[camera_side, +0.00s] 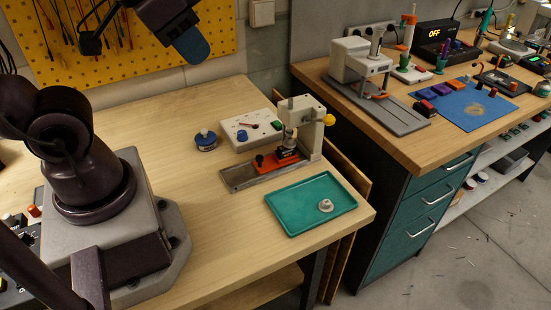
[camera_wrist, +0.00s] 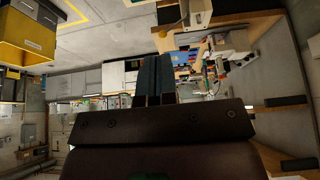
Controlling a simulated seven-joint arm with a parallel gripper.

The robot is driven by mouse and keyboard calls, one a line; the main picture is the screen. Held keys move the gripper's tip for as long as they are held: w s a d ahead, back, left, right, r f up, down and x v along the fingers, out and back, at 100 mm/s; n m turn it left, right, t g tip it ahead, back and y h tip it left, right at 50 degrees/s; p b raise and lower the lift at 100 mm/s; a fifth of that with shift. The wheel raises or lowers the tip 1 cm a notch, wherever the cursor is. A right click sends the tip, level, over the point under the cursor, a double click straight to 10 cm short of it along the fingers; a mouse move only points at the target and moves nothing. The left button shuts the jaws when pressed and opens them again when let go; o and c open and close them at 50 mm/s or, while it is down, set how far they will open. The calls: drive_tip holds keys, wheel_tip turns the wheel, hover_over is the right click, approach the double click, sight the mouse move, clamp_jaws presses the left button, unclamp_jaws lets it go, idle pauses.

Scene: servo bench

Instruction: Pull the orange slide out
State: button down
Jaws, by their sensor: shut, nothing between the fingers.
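The orange slide (camera_side: 273,163) sits on a grey metal base (camera_side: 238,179) under a small bench press (camera_side: 305,122) with a white column and a yellow knob. A small black knob (camera_side: 259,159) stands at the slide's left end. A dark part sits on the slide's right half, beneath the press's ram. My gripper (camera_side: 193,47) is high above the bench, up and left of the press and well apart from the slide. Its two fingers show side by side in the wrist view (camera_wrist: 153,80), shut and empty. The slide cannot be made out in the wrist view.
A teal tray (camera_side: 290,222) with a grey round part (camera_side: 325,205) lies in front of the press. A blue-topped round tin (camera_side: 206,140) and a white control box (camera_side: 250,128) stand behind it. Bare bench lies left of the press. A second bench (camera_side: 420,140) stands at right.

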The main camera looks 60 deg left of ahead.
idle(0.3)
drive_tip(key=c, duration=1.6)
unclamp_jaws()
drive_tip(key=o, duration=0.4)
drive_tip(key=shift+w+a+f, duration=0.1)
drive_tip(key=shift+a+f, duration=0.05)
drive_tip(key=shift+f, duration=0.15)
drive_tip(key=shift+c, duration=0.2)
drive_tip(key=shift+o, duration=1.1)
drive_tip(key=w+a+f+n+g, duration=0.2)
drive_tip(key=w+a+f+g, duration=0.1)
drive_tip(key=f, duration=0.5)
drive_tip(key=shift+w+a+n+g, duration=0.35)
drive_tip(key=shift+w+g, duration=0.45)
drive_tip(key=shift+w, duration=0.45)
drive_tip(key=n+g, duration=0.1)
drive_tip(key=n, duration=0.5)
hover_over(259, 156)
wheel_tip(259, 156, down, 11)
wheel_tip(259, 156, down, 13)
drive_tip(key=shift+d+r, duration=0.1)
drive_tip(key=shift+r, duration=0.1)
